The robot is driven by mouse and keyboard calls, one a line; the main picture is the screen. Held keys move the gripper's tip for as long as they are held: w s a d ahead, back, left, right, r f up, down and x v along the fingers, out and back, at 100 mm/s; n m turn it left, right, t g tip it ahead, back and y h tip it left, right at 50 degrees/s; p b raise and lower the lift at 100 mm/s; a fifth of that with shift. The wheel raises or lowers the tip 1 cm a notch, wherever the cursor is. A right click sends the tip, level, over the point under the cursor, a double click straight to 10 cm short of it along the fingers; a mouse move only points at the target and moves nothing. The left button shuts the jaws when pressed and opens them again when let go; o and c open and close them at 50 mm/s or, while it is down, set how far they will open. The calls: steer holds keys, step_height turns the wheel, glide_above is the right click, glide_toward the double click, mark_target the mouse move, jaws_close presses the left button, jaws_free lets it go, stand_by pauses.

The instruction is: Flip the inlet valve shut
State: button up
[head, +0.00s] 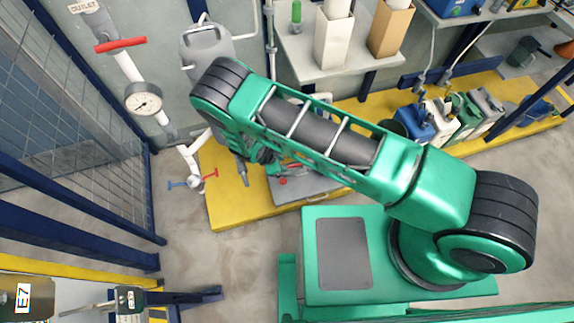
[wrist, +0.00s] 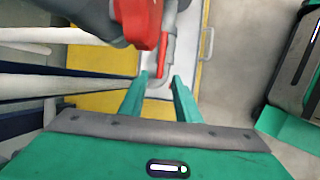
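A red part with a narrow red lever (wrist: 163,55) shows close ahead in the wrist view, beside a curved grey pipe. I cannot read a label on it, so I cannot tell for sure that it is the inlet valve. My gripper (wrist: 160,85) is open, its two green fingertips apart, with the lever's lower end near the gap between them. I cannot tell whether they touch. In the head view my arm largely hides the gripper. An outlet valve with a red handle (head: 120,44) sits on the pipe at upper left, under an "OUTLET" label.
A gauge (head: 143,100) and a small fitting with red and blue handles (head: 195,180) are on the pipework. A grey canister (head: 207,46) stands nearby. A yellow platform (head: 228,207) carries several jugs at right. Blue mesh fencing lies left. Bare floor shows at lower left.

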steer(key=shift+x, duration=3.2)
steer(key=shift+r, duration=0.1)
jaws_close()
